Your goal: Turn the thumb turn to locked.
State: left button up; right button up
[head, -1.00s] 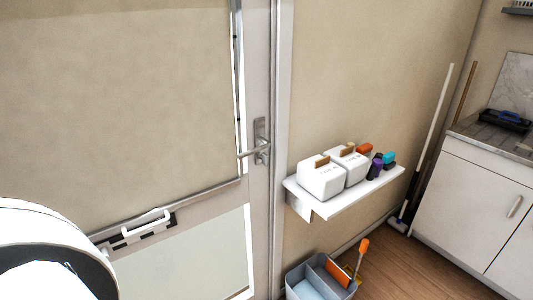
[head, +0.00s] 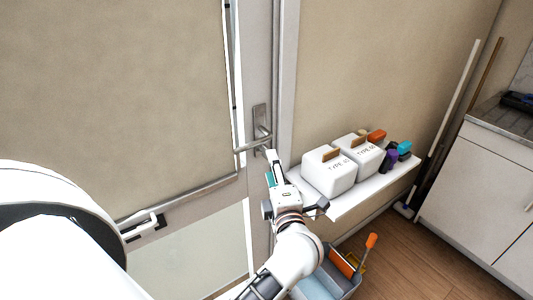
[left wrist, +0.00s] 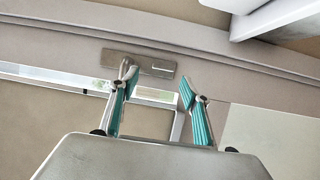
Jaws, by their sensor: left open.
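The door's metal lock plate (head: 260,115) carries a lever handle (head: 250,147) pointing left in the head view. My left gripper (head: 271,165) is just below and right of the lever, close to the door edge. In the left wrist view the gripper (left wrist: 156,83) is open and empty, its teal-padded fingers spread before the plate (left wrist: 115,58). The left finger overlaps the lever there. A small slot-like detail (left wrist: 162,69) shows on the plate between the fingers; I cannot tell if it is the thumb turn or how it is turned. My right gripper is out of view.
A white wall shelf (head: 345,200) with two white boxes (head: 328,170) and several small coloured items stands close right of my left gripper. A door rail (head: 185,197) crosses to the left. The floor (head: 420,260) at right is partly clear.

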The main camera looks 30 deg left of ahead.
aim_at(266, 159)
pick_arm(q)
jog(key=x, duration=0.8)
jog(key=shift+f+p, duration=0.3)
jog(key=shift+f, duration=0.05)
jog(key=c, duration=1.1)
